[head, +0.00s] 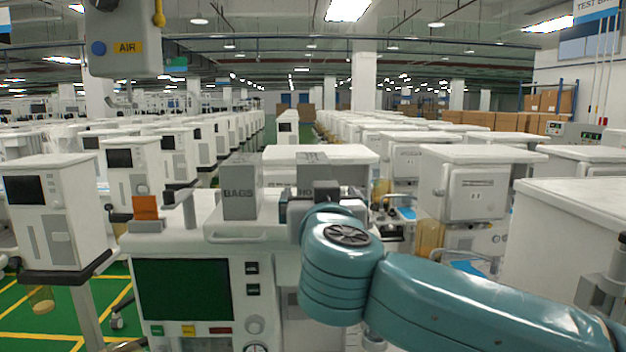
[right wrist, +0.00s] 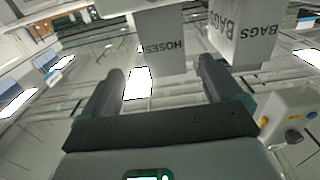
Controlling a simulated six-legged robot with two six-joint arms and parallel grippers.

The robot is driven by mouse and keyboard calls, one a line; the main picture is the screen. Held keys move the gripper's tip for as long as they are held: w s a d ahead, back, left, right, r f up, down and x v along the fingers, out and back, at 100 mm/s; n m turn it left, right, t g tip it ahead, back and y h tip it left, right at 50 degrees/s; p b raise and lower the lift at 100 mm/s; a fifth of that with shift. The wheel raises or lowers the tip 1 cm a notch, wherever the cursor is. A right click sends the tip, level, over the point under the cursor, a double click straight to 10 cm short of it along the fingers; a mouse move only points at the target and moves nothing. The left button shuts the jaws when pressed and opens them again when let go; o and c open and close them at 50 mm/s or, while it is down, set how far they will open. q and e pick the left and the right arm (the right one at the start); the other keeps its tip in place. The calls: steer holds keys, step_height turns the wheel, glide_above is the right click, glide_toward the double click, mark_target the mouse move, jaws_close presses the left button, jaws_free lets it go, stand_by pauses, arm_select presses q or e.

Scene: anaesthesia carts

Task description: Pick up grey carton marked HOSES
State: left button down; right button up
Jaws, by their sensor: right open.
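The grey carton marked HOSES (head: 312,172) stands on the white top of the near cart (head: 212,228), partly hidden behind my right gripper (head: 312,203) in the head view. In the right wrist view the HOSES carton (right wrist: 160,45) appears upside down, with its lettering in sight. My right gripper (right wrist: 162,66) is open, and the carton's top end shows between its two fingertips. I cannot tell whether the fingers reach alongside the carton, and no contact is visible. My left gripper is not in view.
A taller grey carton marked BAGS (head: 241,187) stands just left of the HOSES carton; it shows in the right wrist view (right wrist: 243,38). An orange block (head: 146,207) sits at the cart's left end. A grey AIR unit (head: 124,40) hangs above. Other carts crowd both sides.

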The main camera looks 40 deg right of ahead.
mark_target(311, 183)
steer(key=x, duration=0.6)
steer(key=p+x, duration=0.1)
steer(key=x, duration=0.3)
steer(key=shift+w+a+p, duration=0.2)
steer(key=shift+a+p, duration=0.15)
steer(key=shift+w+d, duration=0.2)
steer(key=shift+d, duration=0.05)
steer(key=shift+s+d, duration=0.1)
steer(key=shift+s, duration=0.2)
steer(key=shift+r, duration=0.1)
steer(key=shift+c, duration=0.9)
steer(key=shift+w+a, duration=0.2)
steer(key=c, duration=1)
steer(key=shift+c, duration=0.7)
steer(key=shift+s+d, duration=0.1)
